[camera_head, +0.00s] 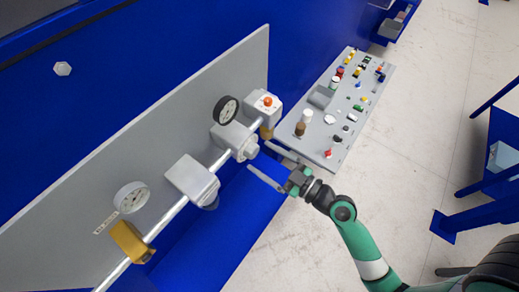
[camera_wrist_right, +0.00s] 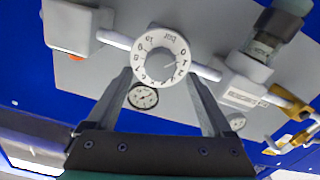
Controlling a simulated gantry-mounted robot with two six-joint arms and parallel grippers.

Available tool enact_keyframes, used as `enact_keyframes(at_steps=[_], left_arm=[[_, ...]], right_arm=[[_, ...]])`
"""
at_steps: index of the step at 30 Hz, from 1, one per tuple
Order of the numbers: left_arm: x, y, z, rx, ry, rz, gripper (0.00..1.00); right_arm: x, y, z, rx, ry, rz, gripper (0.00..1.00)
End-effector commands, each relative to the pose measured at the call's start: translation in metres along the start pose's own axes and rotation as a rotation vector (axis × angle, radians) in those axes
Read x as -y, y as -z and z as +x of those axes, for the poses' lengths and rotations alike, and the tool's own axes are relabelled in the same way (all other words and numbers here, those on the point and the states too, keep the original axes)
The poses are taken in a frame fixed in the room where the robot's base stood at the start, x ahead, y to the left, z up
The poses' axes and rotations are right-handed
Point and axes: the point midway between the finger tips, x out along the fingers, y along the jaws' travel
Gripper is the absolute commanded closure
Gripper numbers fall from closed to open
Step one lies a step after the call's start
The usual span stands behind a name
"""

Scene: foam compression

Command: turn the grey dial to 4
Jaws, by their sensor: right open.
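The grey dial (camera_head: 250,149) is a round knob on the front of a grey block on the pipe. In the right wrist view the dial (camera_wrist_right: 160,56) shows a pale face ringed with dark numbers, seen turned over. I cannot tell which number it is set to. My right gripper (camera_head: 257,155) is open and empty, its fingers pointing at the dial. In the right wrist view its two fingertips (camera_wrist_right: 160,74) lie below and to either side of the dial's face. I cannot tell whether they touch it. My left gripper is not in view.
A black-rimmed gauge (camera_head: 226,109) stands above the dial's block. A box with an orange button (camera_head: 267,101) is beside it. A second gauge (camera_head: 131,197) and a yellow valve handle (camera_head: 130,242) are lower left. A grey control panel (camera_head: 318,142) lies at right.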

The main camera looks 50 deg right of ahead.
Motion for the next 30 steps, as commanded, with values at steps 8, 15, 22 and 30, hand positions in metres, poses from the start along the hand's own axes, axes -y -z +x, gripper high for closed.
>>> enact_keyframes(at_steps=[8, 15, 22, 30], left_arm=[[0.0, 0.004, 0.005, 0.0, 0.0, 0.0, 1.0], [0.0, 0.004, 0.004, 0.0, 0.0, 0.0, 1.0], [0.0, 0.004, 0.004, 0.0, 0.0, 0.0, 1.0], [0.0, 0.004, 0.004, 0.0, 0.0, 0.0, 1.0]], right_arm=[[0.0, -0.001, 0.021, 0.0, 0.0, 0.0, 0.15], [0.0, -0.001, 0.021, 0.0, -0.001, 0.0, 0.25], [0.0, -0.001, 0.021, 0.0, 0.0, 0.0, 0.67], [0.0, -0.001, 0.021, 0.0, 0.0, 0.001, 1.0]])
